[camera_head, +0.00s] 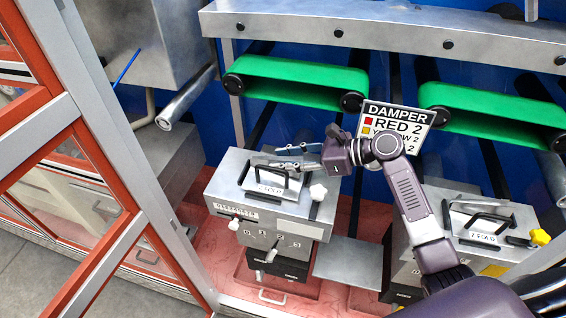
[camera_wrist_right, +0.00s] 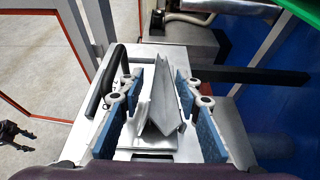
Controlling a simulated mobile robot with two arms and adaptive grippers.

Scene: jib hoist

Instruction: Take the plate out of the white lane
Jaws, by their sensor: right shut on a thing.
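The white lane's grey box (camera_head: 222,190) stands left of centre with a white knob (camera_head: 318,192) at its top right. My right gripper (camera_head: 296,157) is over the top of this box. In the right wrist view its blue pads (camera_wrist_right: 160,120) stand either side of a bent grey metal plate (camera_wrist_right: 172,100), and it is shut on it. The plate's lower part is hidden, so I cannot tell how deep it sits in the slot. A black handle (camera_wrist_right: 104,80) is beside the left finger.
A similar box with a yellow knob (camera_head: 540,238) stands at the right. A damper sign (camera_head: 398,122) hangs behind my right wrist. Green belts (camera_head: 295,80) and a steel beam (camera_head: 380,30) lie behind. An orange and grey frame (camera_head: 85,110) borders the left side.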

